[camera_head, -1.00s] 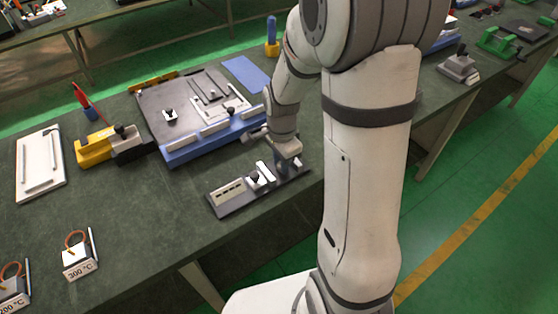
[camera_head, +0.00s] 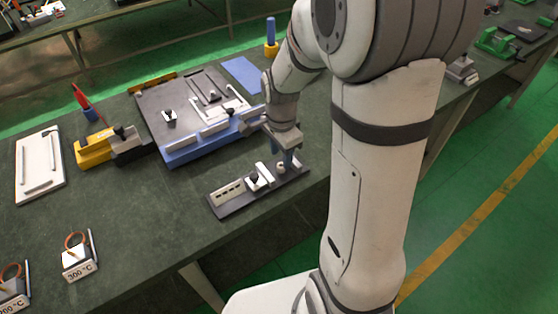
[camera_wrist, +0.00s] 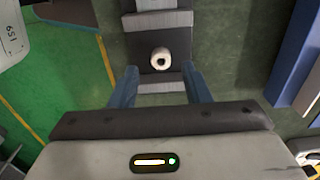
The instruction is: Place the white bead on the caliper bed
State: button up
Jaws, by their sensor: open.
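The caliper (camera_head: 228,205) lies on the workbench, a dark bar with a pale scale plate and light jaw blocks. The white bead (camera_wrist: 160,59), with a dark hole, sits on the dark caliper bed (camera_wrist: 143,51) between two light blocks in the wrist view. It shows small at the caliper's right part in the head view (camera_head: 281,168). My gripper (camera_wrist: 161,82) is open and empty, its two blue fingers apart on either side of the bar, behind the bead in the wrist view. In the head view it stands just above the caliper's right end.
A blue-edged dark plate (camera_head: 178,112) with white bars lies behind the caliper. A yellow and black fixture (camera_head: 97,149), a white board (camera_head: 40,167) and a 300 °C block (camera_head: 79,262) stand to the left. Bench top between them is clear.

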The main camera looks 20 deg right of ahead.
notch_tip(320, 180, up, 8)
jog(key=s+r+n+t, duration=0.2)
jog(key=s+r+n, duration=0.2)
jog(key=s+n, duration=1)
jog(key=shift+t, duration=0.4)
